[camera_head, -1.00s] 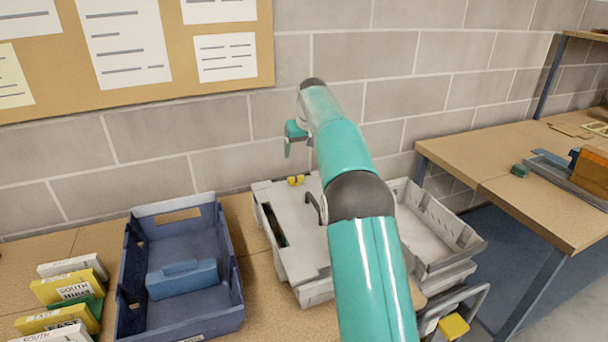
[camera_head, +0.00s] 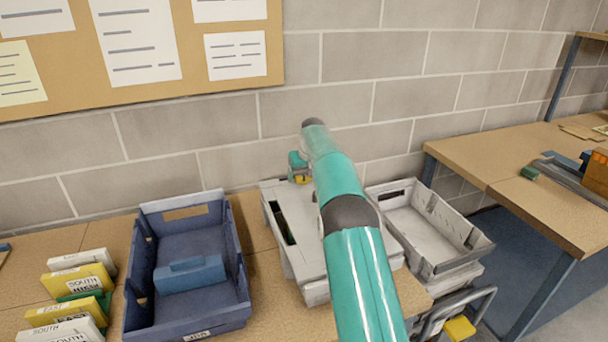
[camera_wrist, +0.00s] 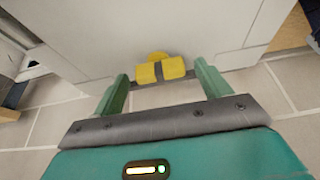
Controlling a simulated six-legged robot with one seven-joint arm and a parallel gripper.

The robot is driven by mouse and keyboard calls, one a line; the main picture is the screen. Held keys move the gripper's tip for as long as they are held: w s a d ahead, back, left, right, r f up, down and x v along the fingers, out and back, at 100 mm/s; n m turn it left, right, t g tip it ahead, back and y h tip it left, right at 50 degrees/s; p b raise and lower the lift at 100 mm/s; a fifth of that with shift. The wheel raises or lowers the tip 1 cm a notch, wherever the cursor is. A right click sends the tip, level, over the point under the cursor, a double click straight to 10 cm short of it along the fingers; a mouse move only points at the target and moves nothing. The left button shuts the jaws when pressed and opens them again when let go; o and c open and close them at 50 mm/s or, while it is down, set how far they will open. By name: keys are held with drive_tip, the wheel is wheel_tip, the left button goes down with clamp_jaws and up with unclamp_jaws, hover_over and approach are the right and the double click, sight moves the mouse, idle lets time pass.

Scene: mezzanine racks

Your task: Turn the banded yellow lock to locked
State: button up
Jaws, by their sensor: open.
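The yellow lock (camera_wrist: 160,69) is on the grey-white case (camera_wrist: 120,35), at its edge in the wrist view. In the head view only a bit of the yellow lock (camera_head: 302,180) shows under my gripper (camera_head: 299,166). In the wrist view my gripper (camera_wrist: 162,74) is open, one green finger on each side of the lock, with gaps between fingers and lock. My arm hides part of the case. I cannot tell which position the lock is in.
A blue bin (camera_head: 190,320) with a blue block inside stands left of the case. Several labelled boxes (camera_head: 80,280) stand further left. A grey tray (camera_head: 425,225) is to the right. A block wall (camera_head: 370,100) rises close behind the case.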

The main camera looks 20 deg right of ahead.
drive_tip(key=c, duration=1.4)
drive_tip(key=shift+a, duration=0.2)
